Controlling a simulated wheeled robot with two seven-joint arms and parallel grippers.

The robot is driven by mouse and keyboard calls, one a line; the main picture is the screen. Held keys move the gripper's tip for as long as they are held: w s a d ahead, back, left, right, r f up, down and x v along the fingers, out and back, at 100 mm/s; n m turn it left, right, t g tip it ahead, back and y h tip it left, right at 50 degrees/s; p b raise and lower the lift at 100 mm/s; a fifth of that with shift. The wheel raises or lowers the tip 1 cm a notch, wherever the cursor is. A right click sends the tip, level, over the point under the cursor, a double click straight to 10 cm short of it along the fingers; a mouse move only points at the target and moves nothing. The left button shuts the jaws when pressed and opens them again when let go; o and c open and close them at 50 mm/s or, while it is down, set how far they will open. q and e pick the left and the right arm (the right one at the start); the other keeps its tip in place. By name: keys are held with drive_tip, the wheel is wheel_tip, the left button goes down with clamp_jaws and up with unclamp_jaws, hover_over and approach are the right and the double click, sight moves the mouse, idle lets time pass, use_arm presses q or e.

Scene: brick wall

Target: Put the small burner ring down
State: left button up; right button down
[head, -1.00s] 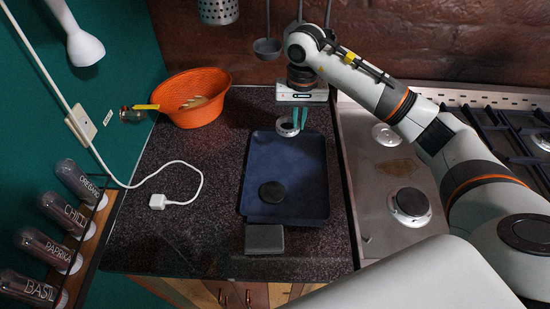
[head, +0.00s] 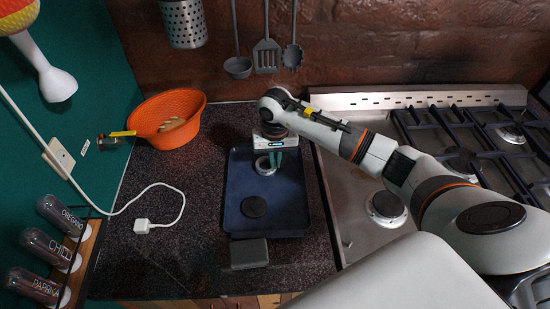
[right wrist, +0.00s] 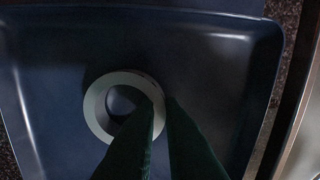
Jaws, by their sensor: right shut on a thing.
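The small burner ring (head: 263,166) is a pale metal ring over the far part of the dark blue tray (head: 285,215). My right gripper (head: 276,159) has its green fingers shut on the ring's edge, pointing down. In the right wrist view the ring (right wrist: 94,108) lies flat against the blue background of the tray, with the fingers (right wrist: 162,108) on its right side. I cannot tell whether the ring touches the tray floor. A black round disc (head: 254,207) lies in the tray, nearer to me. My left gripper is not in view.
A grey block (head: 249,254) sits at the tray's near edge. An orange basket (head: 180,126) is at the back left, with a white cable plug (head: 142,226) on the counter. The steel stove (head: 352,215) is on the right. The tray's near right part is clear.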

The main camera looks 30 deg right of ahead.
sight(275, 163)
drive_tip(key=shift+f, duration=0.15)
drive_tip(key=c, duration=1.5)
unclamp_jaws()
drive_tip(key=shift+c, duration=0.2)
drive_tip(key=shift+r, duration=0.55)
wheel_tip(275, 163, up, 11)
drive_tip(key=b, duration=0.3)
drive_tip(key=shift+r, duration=0.15)
drive_tip(key=shift+r, duration=0.1)
